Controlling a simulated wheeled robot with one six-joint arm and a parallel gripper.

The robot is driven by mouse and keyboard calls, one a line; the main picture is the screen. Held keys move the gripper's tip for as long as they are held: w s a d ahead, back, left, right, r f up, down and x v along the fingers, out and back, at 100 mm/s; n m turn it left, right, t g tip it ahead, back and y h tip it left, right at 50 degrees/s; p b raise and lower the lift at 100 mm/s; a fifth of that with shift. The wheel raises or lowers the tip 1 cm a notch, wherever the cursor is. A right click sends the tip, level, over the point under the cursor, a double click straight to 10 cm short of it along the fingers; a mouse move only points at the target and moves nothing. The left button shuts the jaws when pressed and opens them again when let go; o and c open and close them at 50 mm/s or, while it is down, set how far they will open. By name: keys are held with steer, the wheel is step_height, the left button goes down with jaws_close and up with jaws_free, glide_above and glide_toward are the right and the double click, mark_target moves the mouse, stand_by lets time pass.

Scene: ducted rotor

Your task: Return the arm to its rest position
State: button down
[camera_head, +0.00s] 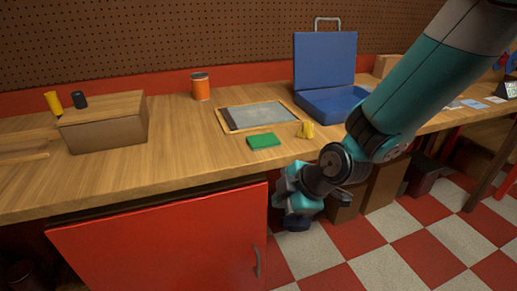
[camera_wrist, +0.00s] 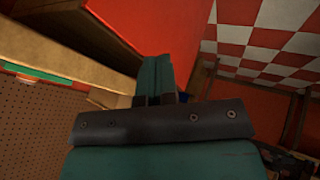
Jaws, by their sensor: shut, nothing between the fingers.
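My gripper (camera_head: 296,198) hangs in front of the workbench (camera_head: 180,137), below the level of its top and just right of the red cabinet door (camera_head: 165,245) in the head view. My teal arm comes in from the upper right and bends down to it. In the wrist view my gripper (camera_wrist: 155,75) shows as teal fingers pressed together, with nothing between them. The wrist view also shows a red panel and the wooden bench edge (camera_wrist: 50,45) at the left.
On the bench stand an open blue case (camera_head: 325,60), an orange can (camera_head: 201,86), a framed panel (camera_head: 258,116), a green block (camera_head: 263,141), a small yellow item (camera_head: 306,130) and a cardboard box (camera_head: 105,125). The checkered floor (camera_head: 400,240) is open at the front right.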

steer(key=s+d+r+m+g+h, duration=0.1)
steer(key=s+d+r+m+g, duration=0.15)
steer(key=s+r+m, duration=0.6)
steer(key=s+d+r+m+g+h, duration=0.15)
steer(key=s+d+r+m, duration=0.35)
steer(key=s, duration=0.7)
step_height(320, 180, up, 14)
steer(key=a+n+p, duration=0.1)
steer(key=p, duration=1.2)
steer(key=shift+w+r+g+y, duration=0.15)
steer(key=shift+w+g+y, duration=0.15)
steer(key=shift+y, duration=0.15)
steer(key=shift+a, duration=0.1)
